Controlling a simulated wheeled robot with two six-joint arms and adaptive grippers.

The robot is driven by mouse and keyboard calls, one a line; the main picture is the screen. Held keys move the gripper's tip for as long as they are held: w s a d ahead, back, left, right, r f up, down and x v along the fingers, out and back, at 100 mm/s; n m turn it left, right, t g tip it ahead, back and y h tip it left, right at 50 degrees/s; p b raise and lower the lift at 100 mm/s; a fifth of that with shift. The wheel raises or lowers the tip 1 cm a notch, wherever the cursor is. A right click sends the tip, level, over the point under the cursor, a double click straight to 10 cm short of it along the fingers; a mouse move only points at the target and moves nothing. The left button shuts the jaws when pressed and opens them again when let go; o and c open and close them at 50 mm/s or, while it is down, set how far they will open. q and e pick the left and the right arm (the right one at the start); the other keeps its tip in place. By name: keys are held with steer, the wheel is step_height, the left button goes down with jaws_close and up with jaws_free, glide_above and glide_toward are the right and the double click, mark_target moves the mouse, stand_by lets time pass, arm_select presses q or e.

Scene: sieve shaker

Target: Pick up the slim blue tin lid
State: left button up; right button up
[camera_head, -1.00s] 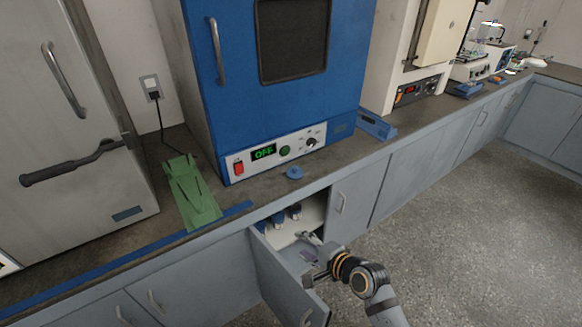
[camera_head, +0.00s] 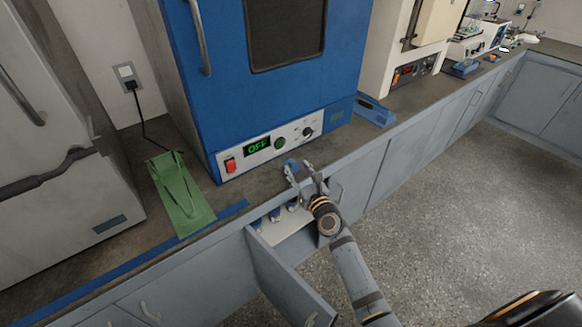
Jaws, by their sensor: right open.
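The slim blue tin lid (camera_head: 290,163) lies on the dark counter in front of the blue oven, close to the counter's front edge. My right gripper (camera_head: 301,168) is open, with its fingers right at the lid and partly covering it. I cannot tell whether the fingers touch the lid or whether it sits between them. My left gripper is not in view.
The blue oven (camera_head: 285,95) stands just behind the lid. A cupboard door (camera_head: 285,285) hangs open below, with small blue-topped items (camera_head: 275,214) inside. A green tray-like piece (camera_head: 180,195) lies to the left, and a blue one (camera_head: 373,112) to the right.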

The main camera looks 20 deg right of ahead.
mark_target(292, 161)
steer(key=w, duration=0.3)
steer(key=w+b, duration=0.1)
steer(key=w, duration=0.1)
steer(key=shift+w+a, duration=0.1)
steer(key=shift+a, duration=0.3)
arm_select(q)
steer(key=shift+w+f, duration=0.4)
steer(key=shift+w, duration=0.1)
arm_select(e)
steer(key=shift+c, duration=1.3)
jaws_close()
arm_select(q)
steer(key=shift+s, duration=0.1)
